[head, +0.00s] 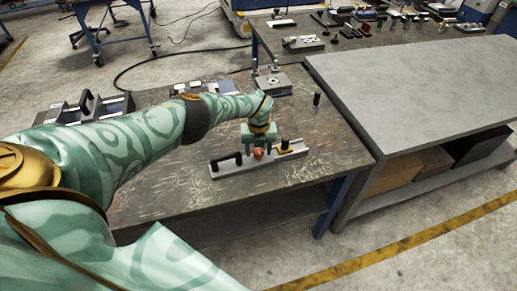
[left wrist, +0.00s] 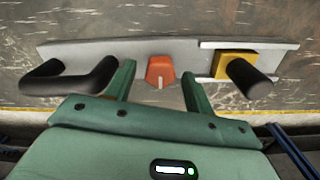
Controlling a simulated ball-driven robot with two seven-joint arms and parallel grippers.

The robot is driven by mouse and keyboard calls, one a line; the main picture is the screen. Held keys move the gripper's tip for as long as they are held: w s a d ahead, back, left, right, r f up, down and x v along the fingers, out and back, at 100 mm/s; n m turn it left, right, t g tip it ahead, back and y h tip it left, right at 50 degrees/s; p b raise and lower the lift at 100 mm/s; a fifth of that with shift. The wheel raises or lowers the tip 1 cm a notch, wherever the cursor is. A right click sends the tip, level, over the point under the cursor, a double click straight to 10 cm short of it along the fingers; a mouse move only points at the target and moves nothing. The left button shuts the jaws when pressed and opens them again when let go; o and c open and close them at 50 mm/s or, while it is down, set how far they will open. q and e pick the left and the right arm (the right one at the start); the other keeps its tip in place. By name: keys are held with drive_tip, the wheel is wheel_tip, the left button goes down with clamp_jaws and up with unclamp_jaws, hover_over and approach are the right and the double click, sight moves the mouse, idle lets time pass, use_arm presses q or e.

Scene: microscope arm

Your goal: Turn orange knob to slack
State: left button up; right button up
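The orange knob (head: 258,153) sits mid-length on a grey metal plate (head: 228,171) on the worn table. In the left wrist view the knob (left wrist: 160,70) carries a pale line on the side toward my gripper. My left gripper (head: 261,150) is over the plate, with its two fingers apart on either side of the knob. In the left wrist view the left gripper (left wrist: 155,82) is open, and gaps show between each finger and the knob. Whether the fingertips reach the knob's height I cannot tell. My right gripper is not in view.
A black handle (left wrist: 70,77) is at the plate's left end, and a yellow block with a black grip (left wrist: 248,78) at its right. A small black upright post (head: 316,100) and a metal fixture (head: 272,83) stand behind. A grey table (head: 420,80) adjoins on the right.

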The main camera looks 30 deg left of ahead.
use_arm(q)
wheel_tip(320, 180, up, 9)
drive_tip(key=p, duration=0.6)
wheel_tip(320, 180, up, 7)
drive_tip(key=p, duration=0.1)
hover_over(258, 151)
drive_tip(key=shift+r, duration=0.15)
drive_tip(key=shift+d, duration=0.1)
